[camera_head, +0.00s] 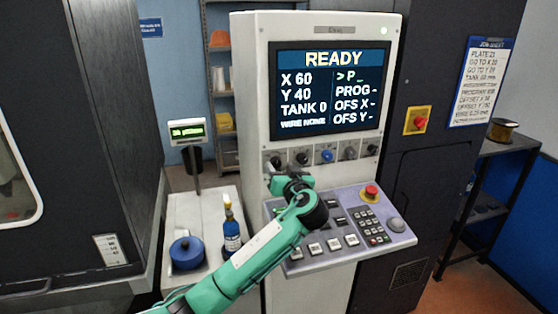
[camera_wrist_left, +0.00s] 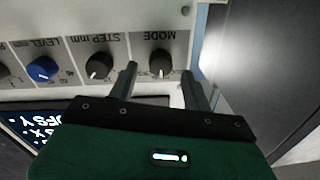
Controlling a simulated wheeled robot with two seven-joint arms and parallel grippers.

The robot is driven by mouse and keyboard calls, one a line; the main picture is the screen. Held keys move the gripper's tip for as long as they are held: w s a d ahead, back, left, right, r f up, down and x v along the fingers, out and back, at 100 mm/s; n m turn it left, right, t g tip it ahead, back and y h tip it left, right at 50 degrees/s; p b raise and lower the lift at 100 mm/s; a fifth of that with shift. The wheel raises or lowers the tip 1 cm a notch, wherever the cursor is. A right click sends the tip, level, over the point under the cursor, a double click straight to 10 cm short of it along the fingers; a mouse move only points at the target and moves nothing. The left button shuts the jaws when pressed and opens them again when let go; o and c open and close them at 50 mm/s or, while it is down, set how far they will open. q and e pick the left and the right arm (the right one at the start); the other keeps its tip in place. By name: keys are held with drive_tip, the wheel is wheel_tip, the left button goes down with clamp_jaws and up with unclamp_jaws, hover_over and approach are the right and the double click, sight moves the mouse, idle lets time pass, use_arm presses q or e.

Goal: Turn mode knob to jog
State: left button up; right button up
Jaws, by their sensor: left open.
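The mode knob (camera_wrist_left: 161,63) is a round black knob with a pale pointer mark, under the upside-down label MODE in the left wrist view. In the head view it is the leftmost knob (camera_head: 275,160) of the row below the screen. My left gripper (camera_wrist_left: 159,72) is open, and its two fingertips appear on either side of the mode knob. I cannot tell whether they touch it. In the head view my left gripper (camera_head: 276,170) is at the knob row, partly hiding the panel there. The jog marking is not readable.
The black STEP mm knob (camera_wrist_left: 99,65) is close beside one fingertip, with the blue LEVEL knob (camera_wrist_left: 42,69) beyond it. The sloped keypad (camera_head: 345,225) with a red stop button (camera_head: 371,191) lies below. A blue bottle (camera_head: 232,235) and blue pot (camera_head: 187,253) stand left.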

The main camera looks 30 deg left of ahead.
use_arm(q)
drive_tip(key=shift+w+a+r, duration=0.1)
drive_tip(key=shift+w+a, duration=0.2)
drive_tip(key=shift+a, duration=0.1)
drive_tip(key=shift+w+a+f, duration=0.2)
drive_tip(key=shift+w+a, duration=0.1)
drive_tip(key=shift+a, duration=0.1)
use_arm(e)
drive_tip(key=shift+a+r, duration=0.4)
drive_tip(key=shift+a, duration=0.35)
use_arm(q)
drive_tip(key=shift+c, duration=0.2)
use_arm(e)
drive_tip(key=shift+d, duration=0.1)
